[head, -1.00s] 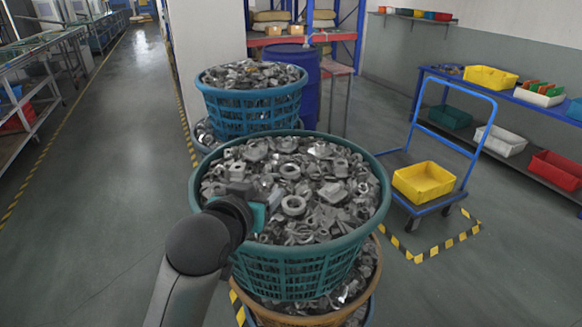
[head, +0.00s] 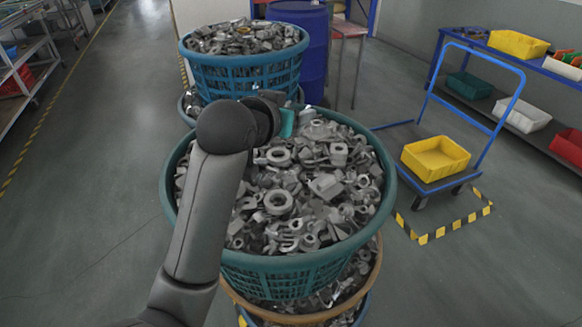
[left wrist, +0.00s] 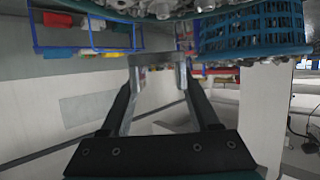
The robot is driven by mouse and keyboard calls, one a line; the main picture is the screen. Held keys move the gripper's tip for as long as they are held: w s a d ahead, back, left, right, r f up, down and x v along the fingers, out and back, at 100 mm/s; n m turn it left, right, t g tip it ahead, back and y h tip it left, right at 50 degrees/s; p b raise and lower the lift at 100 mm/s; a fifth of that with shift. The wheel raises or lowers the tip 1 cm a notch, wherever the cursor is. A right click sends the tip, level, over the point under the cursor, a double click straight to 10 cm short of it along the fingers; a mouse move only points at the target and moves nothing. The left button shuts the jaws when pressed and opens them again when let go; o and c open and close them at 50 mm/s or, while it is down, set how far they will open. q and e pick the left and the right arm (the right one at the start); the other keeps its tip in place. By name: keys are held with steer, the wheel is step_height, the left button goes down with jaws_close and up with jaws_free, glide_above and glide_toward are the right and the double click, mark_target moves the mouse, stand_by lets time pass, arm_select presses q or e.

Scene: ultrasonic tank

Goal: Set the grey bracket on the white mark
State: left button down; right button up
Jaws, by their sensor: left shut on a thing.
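My left gripper (left wrist: 160,76) shows in the left wrist view with its two fingers reaching forward, a gap between them. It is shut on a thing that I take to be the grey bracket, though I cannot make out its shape. In the head view my arm hides most of the hand; only a teal part of it shows, over the far side of the teal basket (head: 300,262). Many loose grey metal parts (head: 300,200) fill this basket. I cannot make out the white mark in either view. My right gripper is not in view.
A blue basket (head: 245,77) of metal parts stands behind, beside a blue drum (head: 308,50). At right are a blue trolley (head: 478,165) with a yellow bin (head: 436,160) and a blue shelf with bins. The grey floor at left (head: 90,200) is clear.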

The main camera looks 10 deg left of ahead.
arm_select(q)
step_height(320, 180, down, 6)
steer(key=r+b, duration=0.1)
steer(key=b, duration=0.1)
glide_above(292, 183)
step_height(292, 183, down, 6)
steer(key=shift+r, duration=0.25)
step_height(292, 183, down, 4)
steer(key=shift+r+b, duration=0.25)
steer(key=shift+b, duration=0.25)
steer(key=shift+f, duration=0.35)
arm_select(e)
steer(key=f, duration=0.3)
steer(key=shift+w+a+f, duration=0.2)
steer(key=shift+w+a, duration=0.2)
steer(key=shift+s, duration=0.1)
arm_select(q)
steer(key=shift+f, duration=0.2)
steer(key=shift+c, duration=0.6)
jaws_free()
